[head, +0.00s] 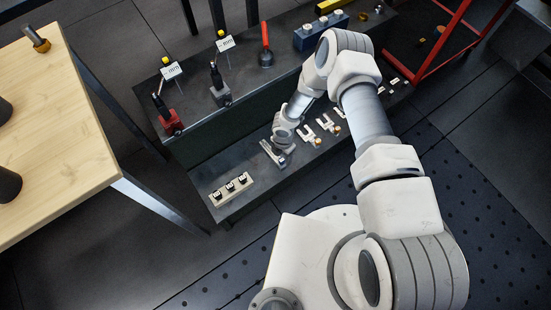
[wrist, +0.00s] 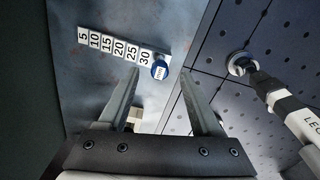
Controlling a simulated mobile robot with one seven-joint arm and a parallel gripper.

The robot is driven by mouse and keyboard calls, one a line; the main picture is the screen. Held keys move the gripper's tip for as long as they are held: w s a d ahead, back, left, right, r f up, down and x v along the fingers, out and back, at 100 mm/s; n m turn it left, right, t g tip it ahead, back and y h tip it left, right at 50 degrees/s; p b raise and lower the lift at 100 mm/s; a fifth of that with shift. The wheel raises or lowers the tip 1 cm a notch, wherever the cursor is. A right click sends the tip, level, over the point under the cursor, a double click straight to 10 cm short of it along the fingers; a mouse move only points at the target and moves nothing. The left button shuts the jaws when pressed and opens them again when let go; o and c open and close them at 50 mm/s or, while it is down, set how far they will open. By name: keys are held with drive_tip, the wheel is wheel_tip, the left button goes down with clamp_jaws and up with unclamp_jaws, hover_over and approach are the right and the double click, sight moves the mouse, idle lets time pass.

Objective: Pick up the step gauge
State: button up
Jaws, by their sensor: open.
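In the wrist view the step gauge (wrist: 115,47) is a pale strip marked 5 to 30, with a round blue tag (wrist: 160,70) at its right end. It lies across the grey lower shelf. My gripper (wrist: 159,74) is open, with nothing held between its fingers. The blue-tagged end shows between the fingertips, and the numbered strip reaches out to the left past the left fingertip. The height gap is hard to judge. In the head view my gripper (head: 272,151) is low over the lower shelf, and I cannot make out the gauge there.
A pale rack with black pieces (head: 231,188) sits on the shelf left of my gripper; white forked pieces with orange knobs (head: 311,134) lie to its right. The raised tier (head: 195,125) behind holds tools and signs. A wooden table (head: 55,130) stands left. Perforated floor (head: 490,210) lies right.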

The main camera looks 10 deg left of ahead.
drive_tip(key=shift+f, duration=0.85)
drive_tip(key=shift+c, duration=0.2)
clamp_jaws()
drive_tip(key=shift+r, duration=0.1)
idle(0.4)
